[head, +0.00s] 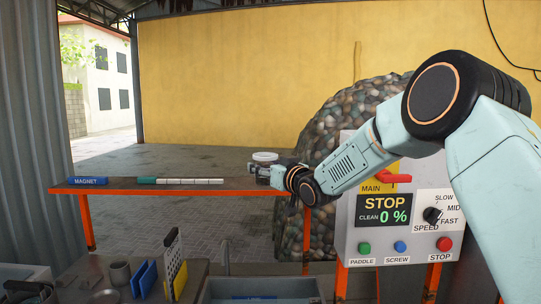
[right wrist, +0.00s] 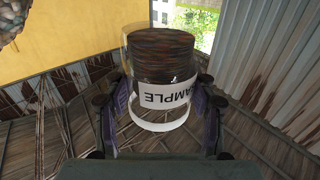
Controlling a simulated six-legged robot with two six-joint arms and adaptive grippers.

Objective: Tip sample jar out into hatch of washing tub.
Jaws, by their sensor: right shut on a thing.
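Whether the jar touches the shelf is unclear. I cannot make out the washing tub's hatch. My left gripper is not in view.
The orange-edged shelf (head: 120,187) carries a MAGNET label and a teal and white rod (head: 180,181). A control panel (head: 395,215) reads STOP, CLEAN 0 %. A grey basin (head: 215,287) stands at the bottom, near a cup (head: 120,272) and blue plates (head: 144,279).

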